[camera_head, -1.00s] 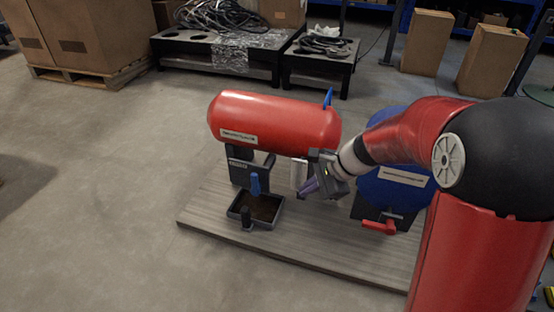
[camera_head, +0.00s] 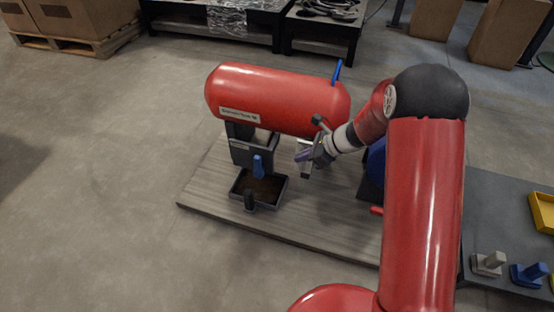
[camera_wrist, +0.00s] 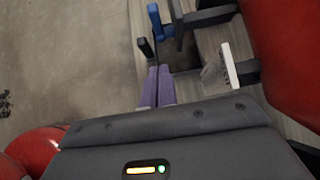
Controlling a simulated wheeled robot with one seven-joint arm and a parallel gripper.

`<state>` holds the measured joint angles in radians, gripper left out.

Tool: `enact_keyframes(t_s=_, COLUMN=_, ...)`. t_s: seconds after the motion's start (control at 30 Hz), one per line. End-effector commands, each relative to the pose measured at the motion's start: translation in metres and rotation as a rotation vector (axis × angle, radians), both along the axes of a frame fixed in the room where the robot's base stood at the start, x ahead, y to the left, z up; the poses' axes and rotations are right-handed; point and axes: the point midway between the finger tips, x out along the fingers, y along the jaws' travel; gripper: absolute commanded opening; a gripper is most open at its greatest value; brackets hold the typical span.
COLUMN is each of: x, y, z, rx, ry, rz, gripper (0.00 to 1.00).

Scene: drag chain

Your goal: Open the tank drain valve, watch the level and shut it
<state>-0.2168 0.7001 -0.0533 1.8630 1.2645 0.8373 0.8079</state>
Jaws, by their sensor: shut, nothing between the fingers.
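The red tank (camera_head: 280,95) lies on its side on a stand above a wooden board. A blue lever (camera_head: 258,167) hangs under its left end, over a dark drip tray (camera_head: 270,203); the lever also shows in the wrist view (camera_wrist: 154,20). A second blue lever (camera_head: 337,72) stands on top at the right end. A pale upright strip, perhaps the level gauge (camera_wrist: 220,70), is right of the fingers in the wrist view. My gripper (camera_head: 298,157) has purple fingers, shut and empty, beside the tank's underside, right of the hanging lever and apart from it.
A blue tank (camera_head: 375,165) is mostly hidden behind my arm. The board (camera_head: 305,230) is bare in front. A dark table with small blocks (camera_head: 489,264) and a yellow tray (camera_head: 543,212) is at right.

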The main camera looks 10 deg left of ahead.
Motion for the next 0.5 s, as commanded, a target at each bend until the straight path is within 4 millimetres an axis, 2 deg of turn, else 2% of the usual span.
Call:
enact_keyframes(t_s=0.17, x=0.0, y=0.016, z=-0.018, rx=-0.001, ry=0.003, rz=0.004, gripper=0.0)
enact_keyframes(t_s=0.5, x=0.004, y=0.067, z=-0.069, rx=-0.001, ry=0.001, rz=0.004, gripper=0.0)
